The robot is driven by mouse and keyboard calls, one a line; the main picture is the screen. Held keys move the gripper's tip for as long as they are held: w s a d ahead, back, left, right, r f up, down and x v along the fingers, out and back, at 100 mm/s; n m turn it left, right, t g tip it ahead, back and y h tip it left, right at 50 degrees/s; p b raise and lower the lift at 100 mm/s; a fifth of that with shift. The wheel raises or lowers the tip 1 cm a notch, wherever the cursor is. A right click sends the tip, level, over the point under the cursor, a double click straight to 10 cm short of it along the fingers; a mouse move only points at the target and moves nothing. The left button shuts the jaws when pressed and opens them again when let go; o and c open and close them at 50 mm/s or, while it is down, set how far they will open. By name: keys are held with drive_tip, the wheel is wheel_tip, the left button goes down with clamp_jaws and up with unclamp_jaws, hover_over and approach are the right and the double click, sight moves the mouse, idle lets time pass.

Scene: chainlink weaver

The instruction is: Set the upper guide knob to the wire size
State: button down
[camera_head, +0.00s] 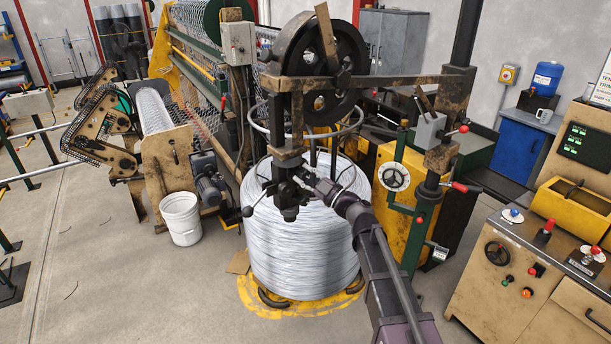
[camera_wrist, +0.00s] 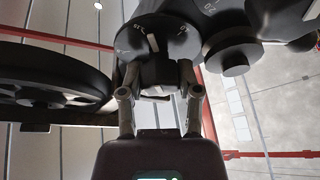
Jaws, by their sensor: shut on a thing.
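In the head view my gripper (camera_head: 309,181) reaches the dark guide block (camera_head: 289,188) above the wire coil (camera_head: 305,245); the knob is hidden there. The wire size is not readable in either view.
A second black dial knob (camera_wrist: 233,57) sits close to the right of my fingers in the wrist view. A large black wheel (camera_head: 321,58) hangs above the guide block. A control console (camera_head: 535,270) stands at right.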

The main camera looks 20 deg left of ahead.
drive_tip(key=shift+s, duration=0.1)
drive_tip(key=shift+c, duration=1.5)
unclamp_jaws()
drive_tip(key=shift+a, duration=0.1)
